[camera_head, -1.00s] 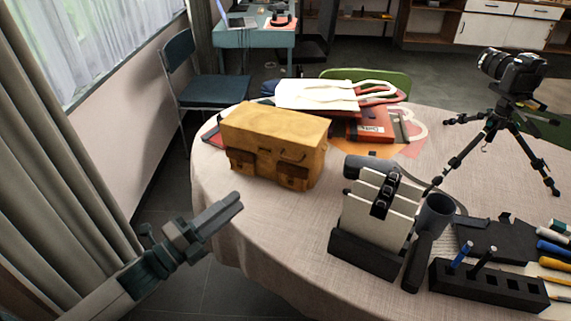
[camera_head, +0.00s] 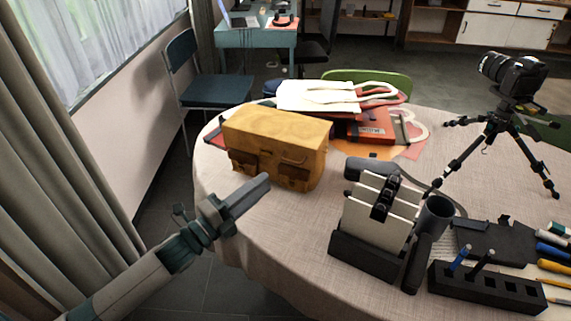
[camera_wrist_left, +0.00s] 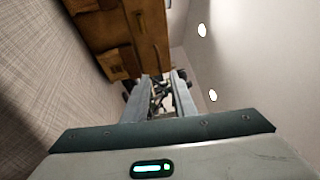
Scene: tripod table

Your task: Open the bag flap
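The tan bag (camera_head: 268,130) stands upright on the left part of the round table. Its top is covered and its flap looks closed. A small handle (camera_head: 294,159) and two darker pockets show on its front side. My left gripper (camera_head: 264,181) is in front of the bag, just below its pockets in the head view, and looks apart from it. In the left wrist view, the bag (camera_wrist_left: 110,28) fills the upper left, beyond the fingers (camera_wrist_left: 160,80). The fingers are spread with nothing held between them. My right gripper is out of view.
The tablecloth-covered table (camera_head: 270,235) has a clear area before the bag. Right of it stand a black holder with pale cards (camera_head: 378,215), a dark cup (camera_head: 434,214), a pen rack (camera_head: 488,288) and a camera on a tripod (camera_head: 512,75). A white tote (camera_head: 318,97) lies behind.

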